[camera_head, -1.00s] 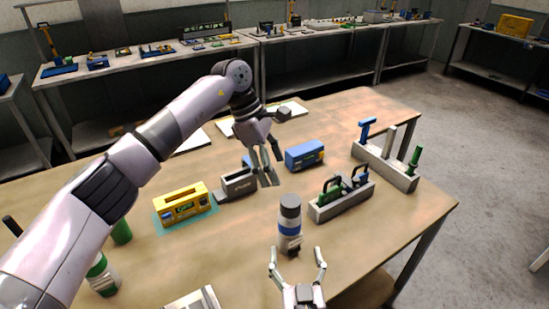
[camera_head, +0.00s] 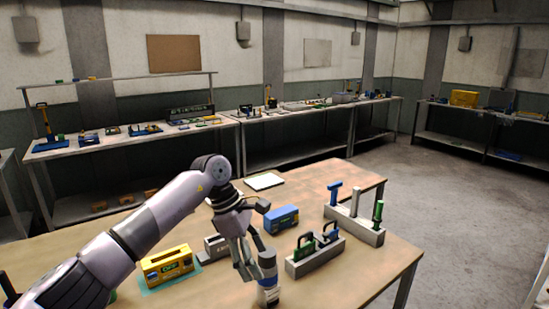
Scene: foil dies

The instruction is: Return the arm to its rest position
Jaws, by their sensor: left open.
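My left arm comes in from the left over the wooden table (camera_head: 375,275). My left gripper (camera_head: 253,268) points down and is open, with its fingers apart. My right gripper is not in view.
Workbenches line the back wall. Open floor (camera_head: 440,215) lies at right.

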